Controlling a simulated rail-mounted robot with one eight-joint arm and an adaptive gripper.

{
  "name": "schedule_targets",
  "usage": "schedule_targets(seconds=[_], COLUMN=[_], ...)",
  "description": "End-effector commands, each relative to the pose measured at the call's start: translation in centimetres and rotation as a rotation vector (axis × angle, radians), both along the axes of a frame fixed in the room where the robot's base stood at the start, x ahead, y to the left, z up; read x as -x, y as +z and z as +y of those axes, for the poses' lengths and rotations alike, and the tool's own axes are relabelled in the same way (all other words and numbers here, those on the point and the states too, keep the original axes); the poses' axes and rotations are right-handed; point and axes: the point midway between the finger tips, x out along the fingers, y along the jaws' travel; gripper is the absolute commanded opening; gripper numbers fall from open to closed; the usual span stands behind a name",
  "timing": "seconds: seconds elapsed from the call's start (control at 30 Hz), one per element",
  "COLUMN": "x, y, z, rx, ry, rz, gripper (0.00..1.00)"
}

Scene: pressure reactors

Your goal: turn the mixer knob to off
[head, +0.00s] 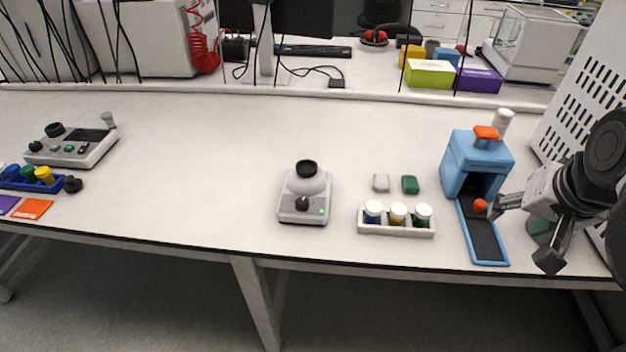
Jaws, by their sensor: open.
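The mixer (305,190) is a small white device near the middle of the table, with a rounded body and a black cup on top. Its black knob (302,204) is on the front face, and a small green light shows to the right of the knob. The knob's exact pointing direction is too small to tell. My gripper (525,231) is at the far right, open, with its fingers spread beside the blue device. It is well apart from the mixer, and I see nothing held in it.
A white rack (397,229) with capped vials stands right of the mixer, with a grey and a green block behind it. A blue device (477,158) with an orange top stands between rack and gripper. A grey control box (72,148) sits far left.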

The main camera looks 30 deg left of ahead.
Motion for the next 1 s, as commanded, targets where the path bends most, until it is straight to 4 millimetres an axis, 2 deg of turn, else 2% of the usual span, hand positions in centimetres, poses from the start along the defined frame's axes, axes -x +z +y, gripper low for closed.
schedule_targets(seconds=[0.03, 0.27, 0.5, 0.63, 0.83, 0.9, 1.0], x=[-1.0, -4.2, -6.4, -6.9, -6.2, -4.7, -1.8], y=[1.1, 2.5, 2.7, 2.2, 0.6, -0.3, -1.2], z=[1.6, 8.8, 17.2, 22.0, 29.9, 33.0, 36.3], rx=[-0.002, -0.005, 0.007, 0.02, 0.051, 0.07, 0.102], ry=[0.016, 0.066, 0.112, 0.138, 0.172, 0.176, 0.168], rz=[0.016, 0.098, 0.181, 0.224, 0.294, 0.331, 0.381], gripper=[0.46, 0.46, 0.46, 0.46, 0.46, 0.46, 0.46])
